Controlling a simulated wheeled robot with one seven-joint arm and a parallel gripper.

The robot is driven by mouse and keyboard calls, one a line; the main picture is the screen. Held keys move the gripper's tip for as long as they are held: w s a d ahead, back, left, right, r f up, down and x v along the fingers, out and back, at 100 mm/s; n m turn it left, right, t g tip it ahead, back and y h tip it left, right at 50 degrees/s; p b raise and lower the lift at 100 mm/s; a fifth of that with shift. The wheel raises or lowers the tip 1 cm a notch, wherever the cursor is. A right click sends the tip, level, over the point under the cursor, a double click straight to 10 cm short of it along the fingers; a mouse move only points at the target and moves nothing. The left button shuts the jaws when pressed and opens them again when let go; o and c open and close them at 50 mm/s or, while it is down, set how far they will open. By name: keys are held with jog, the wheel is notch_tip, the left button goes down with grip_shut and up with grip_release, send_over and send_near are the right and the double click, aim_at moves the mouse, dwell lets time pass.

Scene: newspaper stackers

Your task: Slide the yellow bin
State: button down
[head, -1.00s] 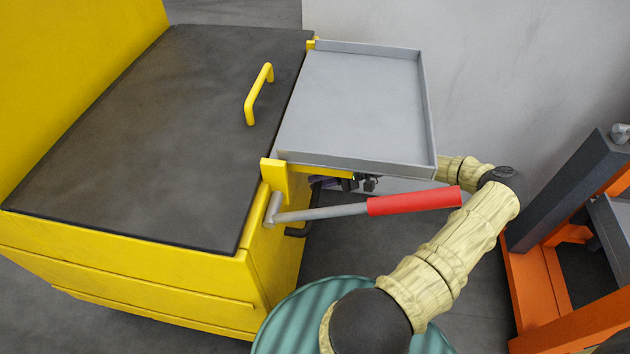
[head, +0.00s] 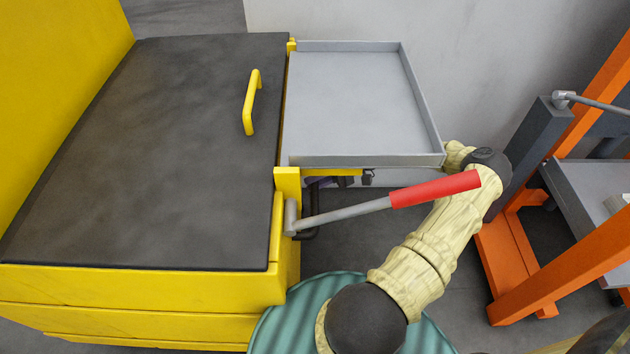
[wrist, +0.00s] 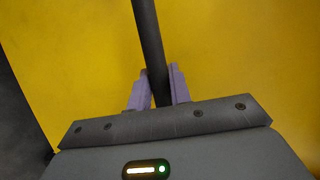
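The yellow bin (head: 140,308) stands at the left in the head view, with a dark flat top (head: 150,150) and a yellow handle (head: 252,103) on it. Its yellow side (wrist: 235,60) fills most of the wrist view. A dark bar (wrist: 150,45) on its right side runs between the two purple fingers of my gripper (wrist: 158,72). The fingers look shut on this bar. In the head view my gripper is mostly hidden under the grey tray, with a little purple showing beneath its front edge.
The grey tray (head: 350,95) juts from the bin's right side. A lever with a red grip (head: 435,189) sticks out over my arm. An orange frame (head: 510,272) stands at the right, and a grey wall (head: 480,65) behind. Dark floor shows between bin and frame.

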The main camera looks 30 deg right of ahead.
jog(key=c, duration=1.4)
grip_release()
jog(key=shift+f, duration=0.25)
jog(key=shift+o, duration=0.5)
jog(key=shift+r, duration=0.1)
jog(key=v, duration=1.7)
jog(key=shift+d+p, duration=0.2)
jog(key=shift+p, duration=0.2)
jog(key=shift+w, duration=0.15)
